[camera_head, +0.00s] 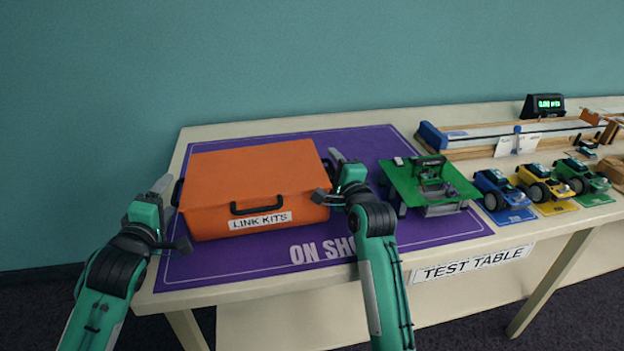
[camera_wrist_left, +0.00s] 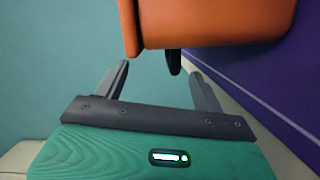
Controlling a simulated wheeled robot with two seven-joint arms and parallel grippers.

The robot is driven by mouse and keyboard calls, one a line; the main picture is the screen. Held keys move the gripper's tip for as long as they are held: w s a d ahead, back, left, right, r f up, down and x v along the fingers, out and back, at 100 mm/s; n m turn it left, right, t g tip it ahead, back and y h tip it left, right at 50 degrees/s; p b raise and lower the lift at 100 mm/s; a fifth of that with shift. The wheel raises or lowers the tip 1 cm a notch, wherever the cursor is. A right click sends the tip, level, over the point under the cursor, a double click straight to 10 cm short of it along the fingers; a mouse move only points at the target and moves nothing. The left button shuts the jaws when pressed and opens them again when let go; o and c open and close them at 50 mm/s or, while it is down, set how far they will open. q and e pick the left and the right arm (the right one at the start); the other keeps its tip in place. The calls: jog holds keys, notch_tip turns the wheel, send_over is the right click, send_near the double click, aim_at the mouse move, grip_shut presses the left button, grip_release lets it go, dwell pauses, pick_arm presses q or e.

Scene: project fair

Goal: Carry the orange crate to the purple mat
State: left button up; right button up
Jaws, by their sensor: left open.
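The orange crate (camera_head: 250,180), labelled LINK KITS, sits flat on the purple mat (camera_head: 440,228) on the table, its lid shut. Its left side handle (camera_head: 177,192) is black, and it also shows in the left wrist view (camera_wrist_left: 174,62). My left gripper (camera_head: 180,212) is open beside the crate's left side, its fingers apart on either side of that handle and not closed on it. My right gripper (camera_head: 325,175) is at the crate's right side, its fingers spread around the right side handle (camera_head: 328,168), which is partly hidden.
A green model (camera_head: 405,180) stands on the mat's right part, close to my right arm. Small blue, yellow and green cars (camera_head: 545,182) and a wooden track (camera_head: 480,140) are further right on the table (camera_head: 290,292). A teal wall is behind.

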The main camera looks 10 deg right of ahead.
pick_arm(q)
jog(key=shift+v, duration=2)
pick_arm(e)
jog(key=shift+w+f, duration=0.1)
jog(key=shift+f, duration=1)
pick_arm(q)
jog(key=shift+f, duration=0.1)
pick_arm(e)
jog(key=o, duration=0.9)
jog(key=shift+c, duration=0.2)
pick_arm(q)
jog(key=shift+w+f, duration=0.1)
jog(key=shift+w, duration=0.1)
pick_arm(e)
jog(key=shift+s, duration=0.55)
pick_arm(q)
jog(key=shift+w+d, duration=0.1)
jog(key=shift+w, duration=0.1)
pick_arm(e)
jog(key=shift+s+d+r, duration=0.2)
jog(key=shift+s+r, duration=0.1)
jog(key=shift+s, duration=0.85)
jog(key=shift+s+d+r, duration=0.15)
jog(key=shift+s+r, duration=0.1)
jog(key=shift+s, duration=0.95)
jog(key=shift+s+d+r, duration=0.2)
jog(key=shift+s+r, duration=0.1)
jog(key=shift+s, duration=0.85)
